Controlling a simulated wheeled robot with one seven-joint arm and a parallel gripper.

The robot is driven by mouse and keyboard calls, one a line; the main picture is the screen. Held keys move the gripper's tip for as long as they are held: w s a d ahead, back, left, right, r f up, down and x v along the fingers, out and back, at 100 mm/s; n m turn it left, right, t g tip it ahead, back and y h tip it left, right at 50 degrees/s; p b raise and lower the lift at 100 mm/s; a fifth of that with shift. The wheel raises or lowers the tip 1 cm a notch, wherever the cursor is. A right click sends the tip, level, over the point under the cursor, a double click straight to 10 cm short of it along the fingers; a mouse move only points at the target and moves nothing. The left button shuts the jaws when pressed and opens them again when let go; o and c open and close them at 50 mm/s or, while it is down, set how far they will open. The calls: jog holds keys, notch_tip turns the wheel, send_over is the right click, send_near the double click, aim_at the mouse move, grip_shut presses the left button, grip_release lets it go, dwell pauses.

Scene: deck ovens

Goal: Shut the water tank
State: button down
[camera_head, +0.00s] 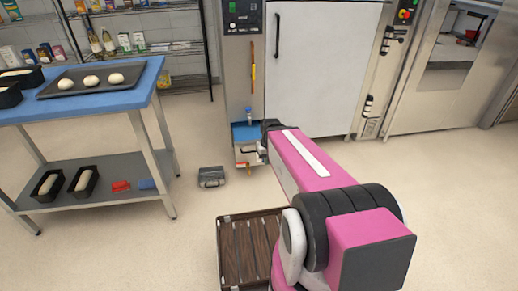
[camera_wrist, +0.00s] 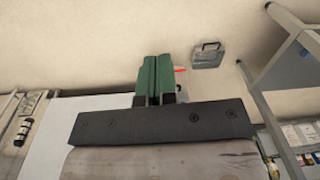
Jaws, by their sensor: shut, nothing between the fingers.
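What looks like the water tank (camera_head: 244,132) is at the foot of the oven's narrow control column, with a blue upper part and a pale front below. In the head view it seems to stick out from the column; how far I cannot tell. My arm's end is right beside it and covers part of it. In the wrist view my gripper (camera_wrist: 154,57) has its two green fingers together, with nothing between them. A pale, partly see-through piece with a red mark (camera_wrist: 181,72) shows just right of the fingers, perhaps part of the tank. Contact cannot be told.
A grey box (camera_head: 211,177) lies on the floor left of the tank and also shows in the wrist view (camera_wrist: 208,54). A slatted wooden pallet (camera_head: 232,253) lies in front. A blue-topped table (camera_head: 95,101) with dough stands left. The floor between is mostly clear.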

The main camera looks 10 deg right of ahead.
jog(key=w+d+f+n+t+y, duration=0.15)
jog(key=w+d+f+n, duration=0.3)
jog(key=w, duration=0.55)
jog(key=w+d+f+n+t+y, duration=0.1)
jog(key=w+d+f+n+t, duration=0.2)
jog(key=w+n, duration=0.5)
jog(key=w+d+f+n+t+y, duration=0.1)
jog(key=w+d+f+n+y, duration=0.3)
jog(key=w, duration=0.8)
jog(key=w+a+f+m+h, duration=0.1)
jog(key=w+a+f, duration=0.3)
jog(key=w+f, duration=0.4)
jog(key=shift+a+f+h, duration=0.3)
jog(key=shift+f+h, duration=0.1)
jog(key=shift+h, duration=0.35)
jog(key=w, duration=1.9)
jog(key=shift+s, duration=0.1)
